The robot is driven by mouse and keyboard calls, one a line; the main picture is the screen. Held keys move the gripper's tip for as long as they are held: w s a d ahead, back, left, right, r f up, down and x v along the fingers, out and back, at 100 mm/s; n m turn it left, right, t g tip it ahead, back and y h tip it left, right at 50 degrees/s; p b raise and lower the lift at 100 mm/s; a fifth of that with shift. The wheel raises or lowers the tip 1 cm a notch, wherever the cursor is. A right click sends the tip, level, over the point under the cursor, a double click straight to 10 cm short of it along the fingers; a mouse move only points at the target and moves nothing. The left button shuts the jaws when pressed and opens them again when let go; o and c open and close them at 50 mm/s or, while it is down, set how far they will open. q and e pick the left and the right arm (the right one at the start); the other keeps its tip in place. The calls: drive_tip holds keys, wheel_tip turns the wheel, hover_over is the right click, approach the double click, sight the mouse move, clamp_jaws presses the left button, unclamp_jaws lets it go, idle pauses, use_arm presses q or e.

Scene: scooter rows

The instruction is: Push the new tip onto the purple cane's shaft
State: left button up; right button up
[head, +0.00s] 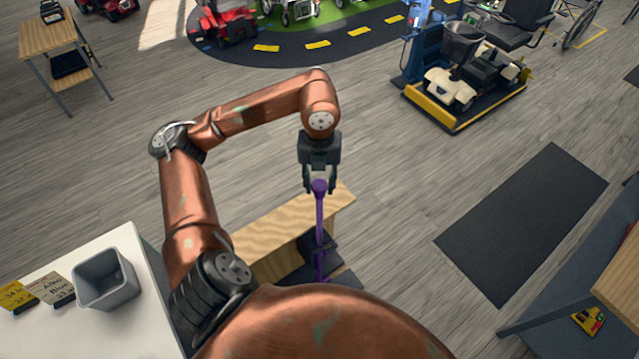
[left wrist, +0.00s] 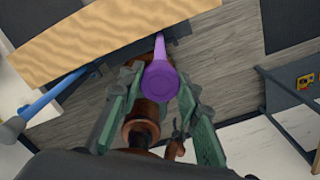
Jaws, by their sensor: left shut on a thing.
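The purple cane (head: 320,225) stands nearly upright, its wide round purple end at the top. My left gripper (head: 319,180) points down and is shut on the cane at that end. In the left wrist view the round purple end (left wrist: 160,80) sits between the green fingers of my left gripper (left wrist: 162,100). The lower end of the shaft goes down beside a dark holder (head: 322,246) at the wooden bench; how it is seated there is hard to see. I cannot make out a separate new tip. My right gripper is not in view.
The wooden bench (head: 275,238) stands just behind and left of the cane. A blue cane with a grey end (left wrist: 45,100) shows in the left wrist view. A white table with a grey bin (head: 105,278) is at left. Open floor lies to the right, before a dark mat (head: 525,222).

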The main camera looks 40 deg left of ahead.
use_arm(q)
drive_tip(key=shift+f+b, duration=0.4)
drive_tip(key=shift+b, duration=0.05)
idle(0.9)
drive_tip(key=shift+f+b, duration=1.55)
drive_tip(key=shift+b, duration=0.1)
idle(1.5)
drive_tip(key=o, duration=1.2)
drive_tip(key=shift+c, duration=0.2)
drive_tip(key=shift+o, duration=0.7)
drive_tip(key=o, duration=0.7)
drive_tip(key=shift+c, duration=0.2)
drive_tip(key=shift+r+p, duration=2.75)
drive_tip(key=shift+r, duration=1.8)
